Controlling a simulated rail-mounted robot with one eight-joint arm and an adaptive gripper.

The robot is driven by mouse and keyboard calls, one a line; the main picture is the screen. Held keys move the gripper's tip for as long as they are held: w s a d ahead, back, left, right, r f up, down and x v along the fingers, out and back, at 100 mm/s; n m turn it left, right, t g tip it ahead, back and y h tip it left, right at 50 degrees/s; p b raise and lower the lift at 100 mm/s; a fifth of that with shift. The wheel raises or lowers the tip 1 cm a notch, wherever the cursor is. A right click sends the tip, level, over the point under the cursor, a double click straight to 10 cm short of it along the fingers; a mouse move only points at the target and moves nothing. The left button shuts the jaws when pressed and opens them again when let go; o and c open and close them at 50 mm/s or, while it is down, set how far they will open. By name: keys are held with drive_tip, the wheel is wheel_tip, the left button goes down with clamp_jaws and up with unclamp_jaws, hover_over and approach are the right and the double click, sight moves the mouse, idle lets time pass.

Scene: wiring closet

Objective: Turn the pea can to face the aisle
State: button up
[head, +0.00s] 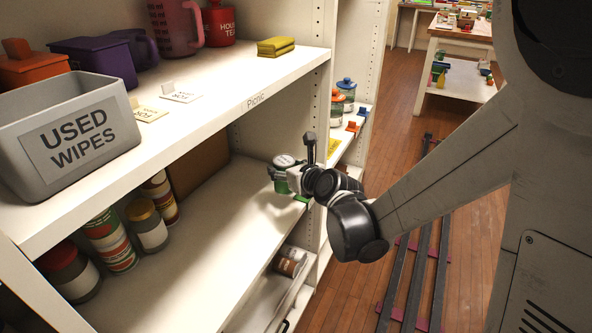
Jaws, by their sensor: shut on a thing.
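My gripper (283,178) reaches in from the right at the right end of the middle shelf. It is shut on a small green can with a pale round top, which I take to be the pea can (281,187). The gripper covers much of the can. Its label, and so the way it faces, cannot be made out. The can is at the shelf's right end, close to the upright; whether it touches the shelf is unclear.
Several jars and cans (109,240) stand at the left of the middle shelf (190,260); its centre is clear. The upper shelf holds a grey "Used wipes" bin (62,130). A can (290,262) sits lower down. Floor rails (410,270) run along the aisle.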

sight(280, 182)
drive_tip(key=shift+w+a+f+b, duration=0.35)
drive_tip(key=shift+a+f+b, duration=0.3)
drive_tip(key=shift+f, duration=0.15)
drive_tip(key=shift+w+a+f+b, duration=0.35)
drive_tip(key=shift+a+f+b, duration=0.3)
drive_tip(key=shift+f, duration=0.15)
drive_tip(key=shift+w+a+f+b, duration=0.35)
drive_tip(key=shift+a+f+b, duration=0.25)
drive_tip(key=shift+f, duration=0.2)
drive_tip(key=o, duration=1.5)
drive_tip(key=shift+p+v, duration=0.8)
drive_tip(key=shift+v, duration=3.25)
